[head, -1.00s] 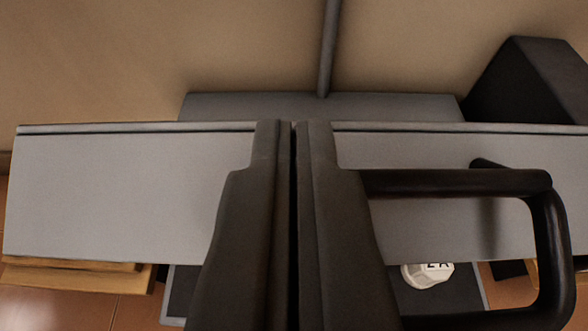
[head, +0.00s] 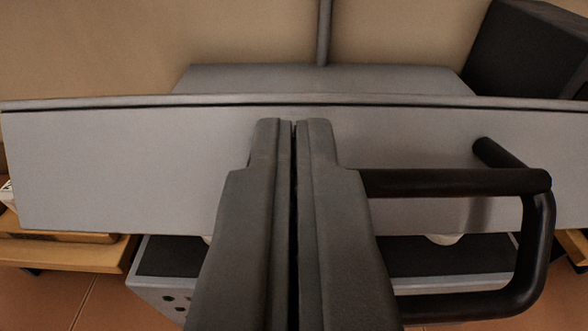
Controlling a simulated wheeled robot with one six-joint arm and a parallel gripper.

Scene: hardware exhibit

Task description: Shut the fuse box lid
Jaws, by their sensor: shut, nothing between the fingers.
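A wide grey panel, which looks like the fuse box lid (head: 120,165), spans the head view, its long edge running across the top. My gripper (head: 293,125) is shut and empty. Its fingertips overlap the panel's upper middle; I cannot tell whether they touch it. A black bar handle (head: 450,183) stands out in front of the panel to the right of my gripper, and its left ends pass behind my fingers. How far the lid stands open cannot be told from this view.
Below the panel is a grey unit with a dark top (head: 165,258) and holes in its front; a white knob (head: 445,239) is partly covered. A dark box (head: 525,55) stands at upper right. A grey block (head: 320,79) and pole (head: 324,30) are behind. Wooden pieces (head: 75,252) flank it.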

